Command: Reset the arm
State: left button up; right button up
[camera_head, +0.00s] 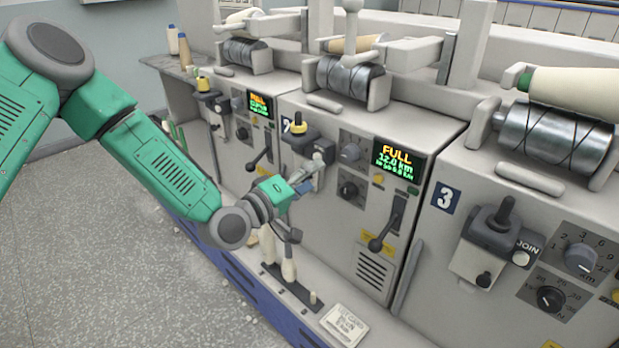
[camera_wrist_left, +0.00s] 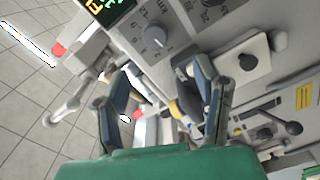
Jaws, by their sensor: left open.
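My left arm, green and grey, reaches in from the left in the head view. Its gripper (camera_head: 306,176) is in front of the middle winding unit, close to the grey joining device (camera_head: 310,150) with a yellow top. In the left wrist view the two blue-grey fingers (camera_wrist_left: 160,85) stand wide apart, with nothing held between them. I cannot tell whether a finger touches the unit. My right gripper is in neither view.
The middle unit's display (camera_head: 398,161) reads FULL, 12.0 km. Below the gripper, a dark bobbin tray (camera_head: 290,290) holds pale bobbins (camera_head: 289,269), with a small card (camera_head: 344,325) beside it. Unit 3 (camera_head: 445,198) stands at right. Open floor (camera_head: 110,250) lies at left.

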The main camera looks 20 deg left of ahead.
pick_arm(q)
jog(key=shift+s, duration=0.2)
dwell(0.3)
jog(key=s+d+f+m+g+y, duration=0.1)
jog(key=s+d+f+m+g, duration=0.15)
jog(key=s+f+g, duration=0.45)
jog(key=s+d+f+m+g, duration=0.2)
jog(key=s+f+m, duration=0.1)
jog(key=s+f, duration=0.8)
jog(key=s+a+f+m+g+y, duration=0.2)
jog(key=s+a+f+g, duration=0.1)
jog(key=s, duration=0.6)
jog(key=s+a+f+m+g+y, duration=0.2)
jog(key=s+a+f+g+y, duration=0.1)
jog(key=s, duration=0.6)
notch_tip(320, 180, down, 3)
jog(key=shift+s+a+r+g, duration=0.2)
jog(key=shift+a+g, duration=0.5)
jog(key=shift+a, duration=0.5)
jog(key=shift+w, duration=0.25)
